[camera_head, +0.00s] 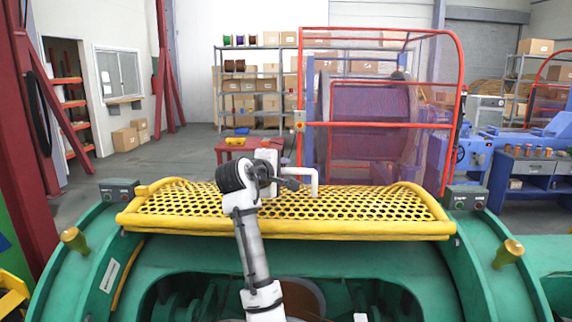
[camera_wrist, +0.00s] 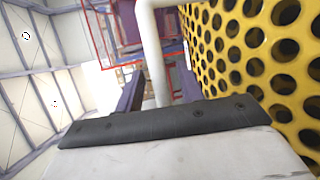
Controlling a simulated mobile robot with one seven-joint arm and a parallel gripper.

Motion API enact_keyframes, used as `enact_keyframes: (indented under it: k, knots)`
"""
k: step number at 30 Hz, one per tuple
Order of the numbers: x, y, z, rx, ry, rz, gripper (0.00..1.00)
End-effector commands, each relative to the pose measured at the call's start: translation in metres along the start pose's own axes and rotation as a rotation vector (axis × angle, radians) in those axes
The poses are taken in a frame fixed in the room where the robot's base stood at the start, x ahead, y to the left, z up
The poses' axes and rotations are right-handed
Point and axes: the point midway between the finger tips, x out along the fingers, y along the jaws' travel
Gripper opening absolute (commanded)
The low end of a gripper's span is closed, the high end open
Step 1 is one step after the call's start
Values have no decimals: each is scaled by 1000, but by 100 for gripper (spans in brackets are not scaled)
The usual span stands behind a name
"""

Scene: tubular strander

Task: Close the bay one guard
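A yellow perforated guard (camera_head: 370,208) with a tubular rim lies across the top of the green machine, and no bay number is readable on it. Its holes also fill the right of the wrist view (camera_wrist: 250,60). A white bent handle (camera_head: 315,180) stands up from the guard near its middle. My gripper (camera_head: 294,184) is at the handle, just above the guard. In the wrist view the white bar (camera_wrist: 154,50) runs between my two dark fingers, with gaps showing beside it, so the fingers look open around it. Contact cannot be told.
The green machine (camera_head: 210,258) has an opening below the guard. Control boxes stand left (camera_head: 119,190) and right (camera_head: 466,197) of the guard. Behind are a red-framed mesh enclosure (camera_head: 380,124) around a large reel and a red table (camera_head: 250,147). Open floor shows at the left.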

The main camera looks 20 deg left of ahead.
Motion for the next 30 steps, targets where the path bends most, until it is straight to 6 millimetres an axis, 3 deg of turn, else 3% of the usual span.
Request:
enact_keyframes:
  k: [6, 15, 24, 30]
  knots:
    - [19, 1, 0, -1, 0, 0, 38]
    - [22, 0, 0, 0, 1, 2, 38]
    - [21, 0, 0, 0, 1, 2, 0]
    - [21, 0, 0, 0, 1, 1, 0]
